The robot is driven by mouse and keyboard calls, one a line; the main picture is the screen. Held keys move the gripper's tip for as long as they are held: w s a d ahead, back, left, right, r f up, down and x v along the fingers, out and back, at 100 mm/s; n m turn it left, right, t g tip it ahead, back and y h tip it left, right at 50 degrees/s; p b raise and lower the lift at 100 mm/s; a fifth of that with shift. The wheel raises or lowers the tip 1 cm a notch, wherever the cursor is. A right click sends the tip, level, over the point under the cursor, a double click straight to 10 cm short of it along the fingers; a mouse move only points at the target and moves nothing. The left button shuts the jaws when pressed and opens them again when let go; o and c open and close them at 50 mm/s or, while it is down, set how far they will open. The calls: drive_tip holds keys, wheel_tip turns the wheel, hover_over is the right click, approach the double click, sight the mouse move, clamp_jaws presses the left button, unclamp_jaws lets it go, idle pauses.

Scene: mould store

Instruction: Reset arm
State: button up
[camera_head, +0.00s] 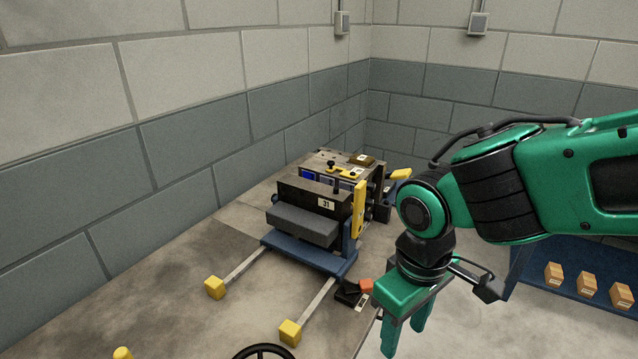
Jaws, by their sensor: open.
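My gripper (403,340) hangs at the lower right of the middle, at the end of my green and black arm. Its green fingers point down and nothing shows between them. They are near the right edge of the concrete-like surface, and I cannot tell their height above it. The fingers are apart from the dark machine (318,205) to their upper left.
The machine, marked 31, stands on a blue base (310,255) with two rails ending in yellow blocks (290,331). A black wheel (262,352) shows at the bottom edge. A blue shelf (530,280) with cartons (588,284) is at the right. Block walls (180,100) stand behind.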

drive_tip(key=w+d+r+m, duration=0.15)
drive_tip(key=d+m, duration=0.55)
drive_tip(key=d, duration=0.9)
drive_tip(key=s+d+r+m, duration=0.1)
drive_tip(key=s+d+m, duration=0.5)
drive_tip(key=d, duration=0.5)
drive_tip(key=shift+s+d+r+m+y, duration=0.2)
drive_tip(key=shift+s+m+y, duration=0.15)
drive_tip(key=shift+s, duration=0.35)
